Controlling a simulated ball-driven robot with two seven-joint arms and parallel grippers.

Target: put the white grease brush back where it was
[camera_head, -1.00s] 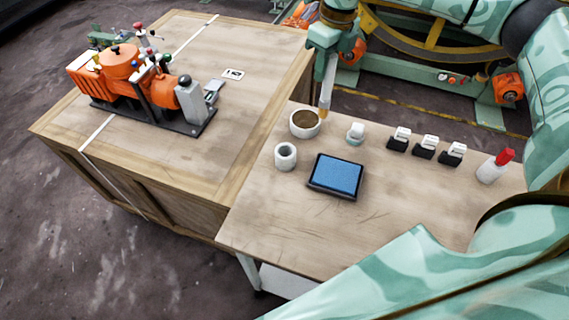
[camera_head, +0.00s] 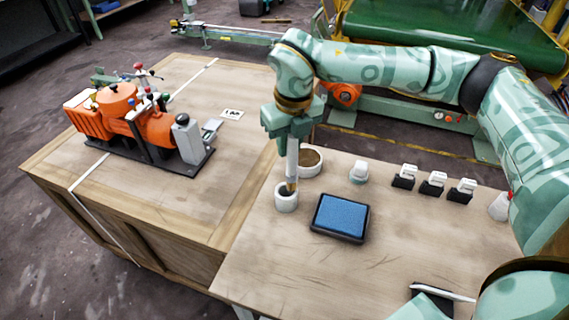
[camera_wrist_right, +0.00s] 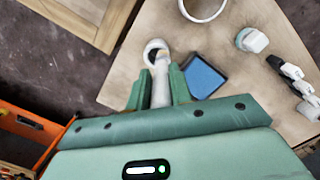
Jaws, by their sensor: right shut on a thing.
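My right gripper (camera_head: 292,145) is shut on the white grease brush (camera_head: 292,166), which hangs upright with its tan bristles down. The brush tip is at the mouth of a small white cylindrical cup (camera_head: 286,205), over or just inside the opening; I cannot tell how deep. In the right wrist view, the brush (camera_wrist_right: 160,88) extends from between the fingers towards the cup (camera_wrist_right: 147,51). A larger white round pot (camera_head: 316,170) with a brownish inside stands just behind. My left gripper is not in view.
A blue pad in a black tray (camera_head: 340,217) lies right of the cup. A small white-capped item (camera_head: 358,172) and several black-and-white blocks (camera_head: 433,184) stand farther right. An orange machine (camera_head: 140,125) sits on the wooden crate (camera_head: 190,205).

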